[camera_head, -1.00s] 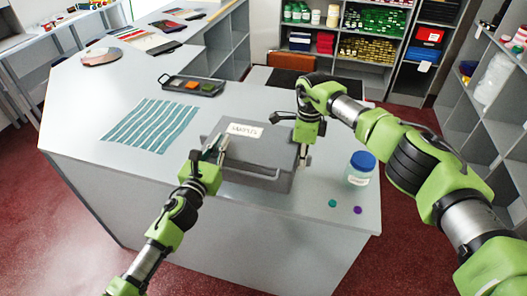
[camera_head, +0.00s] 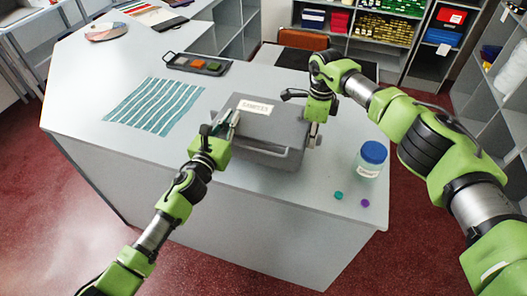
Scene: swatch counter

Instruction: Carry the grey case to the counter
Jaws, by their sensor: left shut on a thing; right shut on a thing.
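The grey case (camera_head: 272,131) with a white "SAMPLES" label and a front handle is at the counter (camera_head: 110,150), over the right part of its top. Whether its underside touches the counter I cannot tell. My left gripper (camera_head: 226,124) is shut on the left side of the case. My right gripper (camera_head: 313,134) is shut on its right side; the fingertips are partly hidden by the gripper body.
A blue-lidded jar (camera_head: 370,160) stands right of the case, with a teal disc (camera_head: 338,195) and a purple disc (camera_head: 365,203) in front of it. Shelves line the back.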

